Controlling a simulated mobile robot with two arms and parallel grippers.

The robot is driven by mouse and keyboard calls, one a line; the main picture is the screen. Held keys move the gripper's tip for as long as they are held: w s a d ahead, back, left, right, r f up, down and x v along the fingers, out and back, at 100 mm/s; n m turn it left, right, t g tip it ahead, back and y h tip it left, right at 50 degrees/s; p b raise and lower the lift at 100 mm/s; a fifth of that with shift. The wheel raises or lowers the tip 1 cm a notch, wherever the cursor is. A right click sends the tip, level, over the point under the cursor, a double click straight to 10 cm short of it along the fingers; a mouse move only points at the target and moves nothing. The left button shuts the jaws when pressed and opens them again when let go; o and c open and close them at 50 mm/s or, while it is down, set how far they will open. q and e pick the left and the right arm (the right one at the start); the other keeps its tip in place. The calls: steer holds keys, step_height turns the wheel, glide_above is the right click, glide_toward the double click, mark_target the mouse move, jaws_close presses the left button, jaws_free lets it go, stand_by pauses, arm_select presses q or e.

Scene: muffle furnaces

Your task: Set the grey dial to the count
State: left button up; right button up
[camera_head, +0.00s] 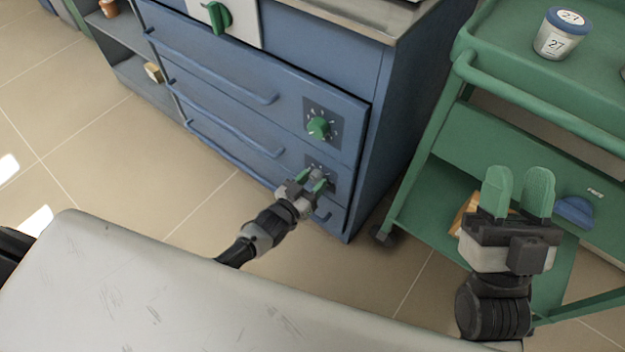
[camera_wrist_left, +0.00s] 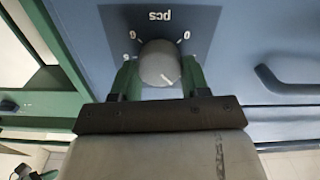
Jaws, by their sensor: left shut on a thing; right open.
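The grey dial (camera_head: 316,174) sits on a dark square plate on the lower right of the blue drawer cabinet (camera_head: 345,92). My left gripper (camera_head: 308,183) is shut on it. In the left wrist view the grey dial (camera_wrist_left: 160,63) is round, between the two green fingers of my left gripper (camera_wrist_left: 160,78). A white pointer mark on its face points to the lower right of the picture. My right gripper (camera_head: 517,192) is open and empty, in front of the green cart.
A green dial (camera_head: 318,127) is on the drawer above, and another green knob (camera_head: 218,17) is at the top. The green cart (camera_head: 530,105) at the right carries a blue-lidded jar (camera_head: 556,32) marked 27. Tiled floor (camera_head: 150,165) lies open at the left.

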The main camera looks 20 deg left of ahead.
arm_select(q)
steer(key=shift+a+n, duration=0.1)
steer(key=shift+n, duration=0.4)
arm_select(e)
steer(key=shift+w+f, duration=0.15)
arm_select(q)
steer(key=o, duration=0.9)
steer(key=shift+s, duration=0.1)
arm_select(e)
steer(key=shift+w, duration=0.1)
arm_select(q)
steer(key=shift+s+a, duration=0.1)
steer(key=shift+s, duration=0.15)
steer(key=shift+p+v, duration=1.6)
steer(key=shift+v, duration=3.45)
arm_select(e)
steer(key=w+f+g+h, duration=0.3)
steer(key=f+g, duration=0.5)
steer(key=shift+w+d, duration=0.15)
steer(key=shift+d, duration=0.1)
